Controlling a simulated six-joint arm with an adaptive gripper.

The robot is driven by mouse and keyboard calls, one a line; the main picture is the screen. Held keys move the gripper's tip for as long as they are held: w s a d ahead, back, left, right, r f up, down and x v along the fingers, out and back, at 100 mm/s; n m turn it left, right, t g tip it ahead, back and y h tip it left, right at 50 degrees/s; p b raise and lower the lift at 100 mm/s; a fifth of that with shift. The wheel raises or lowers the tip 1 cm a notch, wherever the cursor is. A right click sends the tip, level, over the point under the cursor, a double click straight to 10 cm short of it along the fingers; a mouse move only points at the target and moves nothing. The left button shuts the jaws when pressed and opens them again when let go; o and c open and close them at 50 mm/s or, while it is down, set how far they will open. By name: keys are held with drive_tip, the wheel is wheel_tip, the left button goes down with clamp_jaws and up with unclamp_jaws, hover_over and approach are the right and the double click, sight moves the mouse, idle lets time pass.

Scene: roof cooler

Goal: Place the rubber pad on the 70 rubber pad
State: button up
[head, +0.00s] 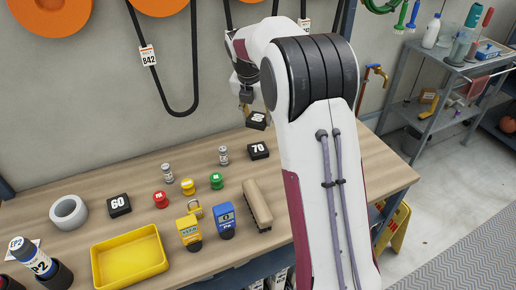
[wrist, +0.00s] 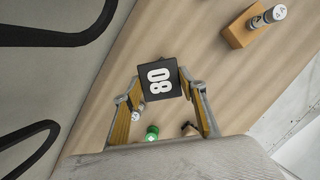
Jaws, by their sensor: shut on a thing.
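A black rubber pad marked 80 (head: 256,120) is held in my gripper (head: 246,106) near the table's back edge. In the wrist view my gripper (wrist: 161,88) is shut on this pad (wrist: 159,83), with a finger on each side. The black 70 rubber pad (head: 259,151) lies on the wooden table just in front of the held pad in the head view. Its top looks bare. In the wrist view I cannot make out the 70 pad. The black pad marked 60 (head: 119,205) lies at the table's left.
Small weights or jars, including a red one (head: 160,199) and a green one (head: 216,180), stand left of the 70 pad. A yellow tray (head: 130,258) is at the front. A wooden block (wrist: 240,30) with a cylinder shows in the wrist view. Belts (head: 195,60) hang behind.

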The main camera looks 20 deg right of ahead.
hover_over(259, 147)
drive_tip(key=shift+s+a+f, duration=0.1)
drive_tip(key=shift+a+f, duration=0.05)
drive_tip(key=shift+f, duration=0.7)
drive_tip(key=shift+s+a+f, duration=0.15)
drive_tip(key=shift+f, duration=0.65)
drive_tip(key=shift+s+a+f, duration=0.1)
drive_tip(key=shift+a+f, duration=0.05)
drive_tip(key=shift+f, duration=0.7)
drive_tip(key=shift+f, duration=2.5)
drive_tip(key=shift+f, duration=0.1)
drive_tip(key=o, duration=1.2)
drive_tip(key=shift+c, duration=0.2)
